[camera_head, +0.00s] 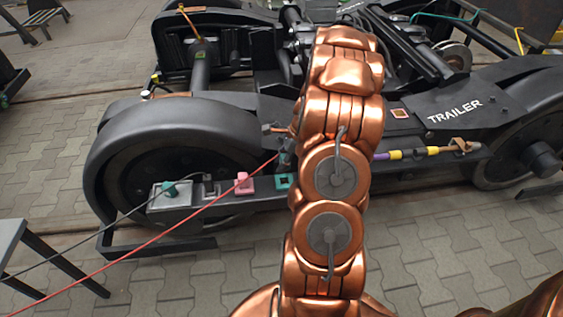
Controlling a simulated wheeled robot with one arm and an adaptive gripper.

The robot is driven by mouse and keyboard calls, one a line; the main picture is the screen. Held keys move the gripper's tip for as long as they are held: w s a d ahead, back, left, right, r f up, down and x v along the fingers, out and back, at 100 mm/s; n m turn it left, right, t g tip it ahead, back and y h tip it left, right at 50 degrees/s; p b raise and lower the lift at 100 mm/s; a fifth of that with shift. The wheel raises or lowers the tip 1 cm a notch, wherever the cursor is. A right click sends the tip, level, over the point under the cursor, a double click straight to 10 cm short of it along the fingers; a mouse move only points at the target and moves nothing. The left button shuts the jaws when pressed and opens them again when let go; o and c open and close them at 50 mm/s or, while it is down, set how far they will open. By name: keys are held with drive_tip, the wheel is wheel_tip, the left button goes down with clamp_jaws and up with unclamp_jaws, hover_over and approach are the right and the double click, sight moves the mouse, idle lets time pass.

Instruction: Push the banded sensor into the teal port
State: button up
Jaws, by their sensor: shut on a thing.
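The teal port (283,181) is a square socket on the side rail of the bogie, just left of my copper arm. My gripper (286,150) shows only in part as a small dark shape at the left edge of the arm, a little above the teal port. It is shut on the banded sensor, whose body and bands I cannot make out. A red cable (190,215) runs from the gripper down to the lower left. My arm hides most of the gripper, and I cannot tell whether the sensor touches the port.
Left of the teal port are a pink port (243,184), a grey port (210,188) and a grey box (170,203) with a teal plug (168,188) and dark cable. A bogie wheel cover (180,120) rises behind. A grey table (12,240) stands at lower left.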

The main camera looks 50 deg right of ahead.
sight(278, 181)
drive_tip(key=shift+f, duration=0.15)
drive_tip(key=shift+f+b, duration=2.1)
drive_tip(key=shift+f, duration=0.65)
drive_tip(key=shift+r+p, duration=0.1)
drive_tip(key=shift+p, duration=1.4)
drive_tip(key=shift+f, duration=0.6)
idle(0.7)
drive_tip(key=o, duration=1.1)
drive_tip(key=shift+o, duration=0.2)
